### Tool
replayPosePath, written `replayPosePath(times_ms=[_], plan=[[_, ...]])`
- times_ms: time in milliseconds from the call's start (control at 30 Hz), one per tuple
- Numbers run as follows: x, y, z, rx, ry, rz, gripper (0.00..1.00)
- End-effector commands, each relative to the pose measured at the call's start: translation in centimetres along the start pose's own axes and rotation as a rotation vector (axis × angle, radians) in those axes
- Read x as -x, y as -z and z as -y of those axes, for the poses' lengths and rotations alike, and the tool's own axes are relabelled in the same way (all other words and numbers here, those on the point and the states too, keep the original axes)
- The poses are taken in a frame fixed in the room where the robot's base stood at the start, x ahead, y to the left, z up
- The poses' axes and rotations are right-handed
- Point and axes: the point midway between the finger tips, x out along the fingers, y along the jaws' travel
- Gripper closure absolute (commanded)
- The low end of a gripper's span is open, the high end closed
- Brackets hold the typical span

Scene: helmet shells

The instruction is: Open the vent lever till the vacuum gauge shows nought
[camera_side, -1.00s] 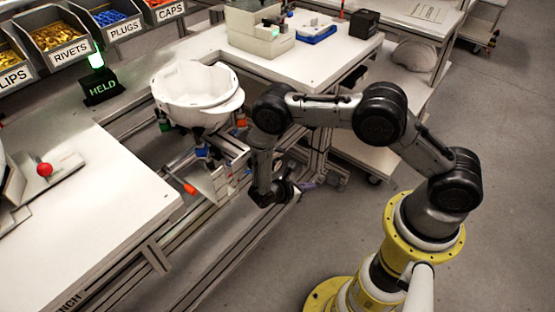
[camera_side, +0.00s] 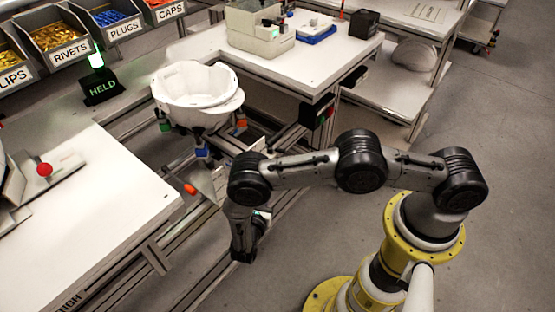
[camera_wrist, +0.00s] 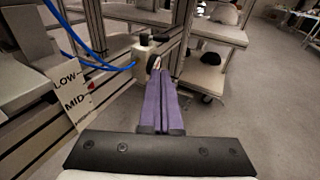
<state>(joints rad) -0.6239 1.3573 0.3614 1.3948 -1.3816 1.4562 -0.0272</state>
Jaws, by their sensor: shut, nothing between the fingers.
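My gripper (camera_wrist: 160,75) is shut and empty, its purple fingers together in the wrist view. The fingertips appear close to a beige block (camera_wrist: 143,55) with a dark knob and blue hoses; I cannot tell whether they touch. A white gauge plate (camera_wrist: 77,96) marked LOW and MID, its lowest label unclear, has a red pointer near MID. In the side view a white helmet shell (camera_side: 199,95) sits on a fixture beside a lit green HELD sign (camera_side: 101,87). My gripper hangs low in front of the fixture there, its fingers unclear. I cannot clearly identify the vent lever.
A white bench (camera_side: 85,215) fills the left, with a red knob (camera_side: 44,170) on it. Part bins (camera_side: 62,35) line the back left. A second bench (camera_side: 305,62) stands behind, and a shelf cart (camera_wrist: 207,75) stands beyond my fingers. Open floor lies right.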

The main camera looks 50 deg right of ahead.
Motion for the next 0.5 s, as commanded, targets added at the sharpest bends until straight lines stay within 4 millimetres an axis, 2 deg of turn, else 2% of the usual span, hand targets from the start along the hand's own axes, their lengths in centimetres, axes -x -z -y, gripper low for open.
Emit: replayPosePath(times_ms=[167,500], plan=[[-2.4,0.0,0.2,0.001,0.006,-0.001,1.00],[-9.1,0.1,0.2,0.000,0.007,-0.001,1.00]])
